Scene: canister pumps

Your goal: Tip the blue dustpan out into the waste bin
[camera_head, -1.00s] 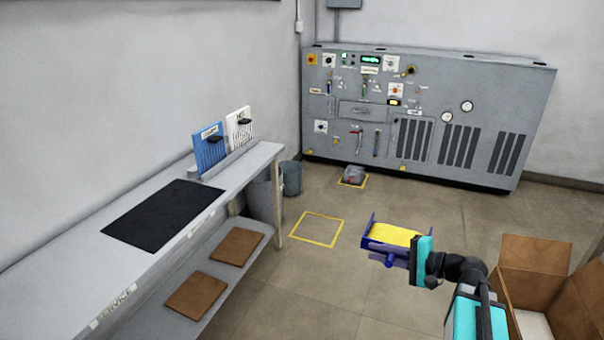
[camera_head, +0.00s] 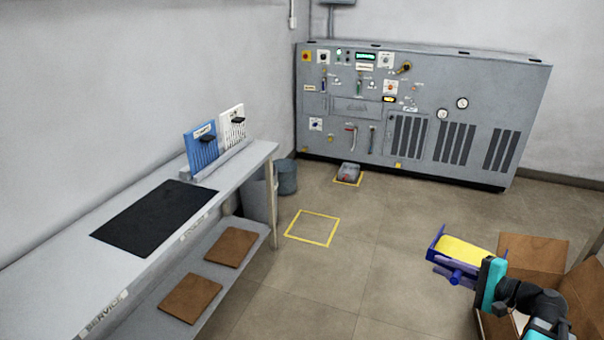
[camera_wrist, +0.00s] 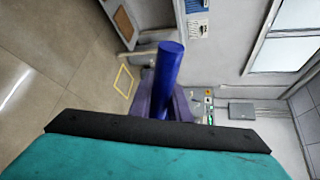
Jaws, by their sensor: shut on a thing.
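The blue dustpan (camera_head: 436,243) is held up in the air at the right of the head view, with a yellow load (camera_head: 463,251) lying in its pan. My gripper (camera_head: 486,283) is shut on the dustpan's handle. In the wrist view the blue handle (camera_wrist: 168,75) sticks out past the dark edge of my gripper (camera_wrist: 160,130), and part of the pan shows behind it. The waste bin (camera_head: 287,178), a grey-blue bucket, stands on the floor at the far end of the bench, well to the left of the dustpan. Its inside is hidden.
A grey bench (camera_head: 245,160) with a black mat (camera_head: 155,215) runs along the left wall. A grey control cabinet (camera_head: 430,100) stands at the back. An open cardboard box (camera_head: 535,250) is close by my arm. A yellow floor square (camera_head: 313,228) and the middle floor are clear.

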